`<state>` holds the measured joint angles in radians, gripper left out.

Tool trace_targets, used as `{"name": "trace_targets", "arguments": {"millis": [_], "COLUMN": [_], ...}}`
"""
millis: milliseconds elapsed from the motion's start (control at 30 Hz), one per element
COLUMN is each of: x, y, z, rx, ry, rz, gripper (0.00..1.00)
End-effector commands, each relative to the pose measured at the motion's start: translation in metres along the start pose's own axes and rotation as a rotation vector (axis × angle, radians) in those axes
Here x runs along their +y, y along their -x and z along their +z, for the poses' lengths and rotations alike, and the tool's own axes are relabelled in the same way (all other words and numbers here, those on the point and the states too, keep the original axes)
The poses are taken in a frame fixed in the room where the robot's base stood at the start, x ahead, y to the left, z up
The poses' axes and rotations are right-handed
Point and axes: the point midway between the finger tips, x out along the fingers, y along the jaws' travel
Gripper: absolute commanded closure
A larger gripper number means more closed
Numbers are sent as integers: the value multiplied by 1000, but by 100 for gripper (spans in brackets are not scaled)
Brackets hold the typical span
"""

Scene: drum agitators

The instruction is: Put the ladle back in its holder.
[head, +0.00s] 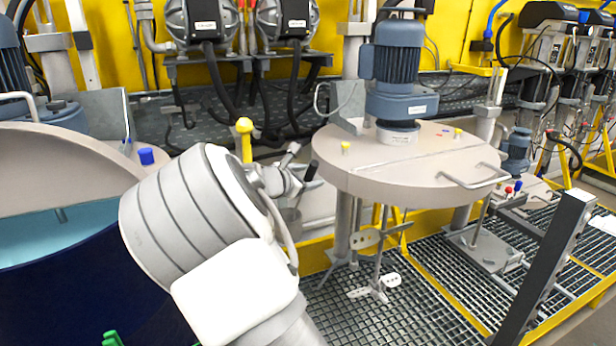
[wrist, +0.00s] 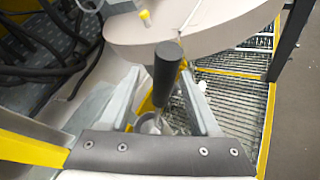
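The ladle shows in the wrist view as a black handle (wrist: 167,68) with a thin metal shaft below it. The handle stands between the two grey fingers of my gripper (wrist: 160,78), with a gap visible on either side. The gripper looks open around it. The ladle's lower end is mostly hidden behind the dark palm edge; a bit of round metal shows there. In the head view my gripper (head: 294,180) is beyond my wrist, left of the round lid. A small dark piece there may be the handle. I cannot make out the holder.
A beige round lid (head: 400,160) with a blue motor (head: 396,70) stands close to the right of my gripper, its stirrer (head: 378,270) hanging below. An open blue drum (head: 60,270) is at left. A dark post (head: 548,265) stands at right. Grating covers the floor.

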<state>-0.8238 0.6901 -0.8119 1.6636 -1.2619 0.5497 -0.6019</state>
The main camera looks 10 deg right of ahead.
Motion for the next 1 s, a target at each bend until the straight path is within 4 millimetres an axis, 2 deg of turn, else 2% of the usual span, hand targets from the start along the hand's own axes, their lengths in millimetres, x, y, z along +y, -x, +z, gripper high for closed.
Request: {"name": "trace_targets", "arguments": {"millis": [233,367,467,800,1000], "x": [0,1,1,1,1], "y": [0,9,25,107,149], "z": [-1,-1,-1,0,0], "rx": [1,3,4,5,4], "ry": [1,0,-1,-1,0], "rz": [0,2,3,4,3], "gripper": [37,37,37,37,37]}}
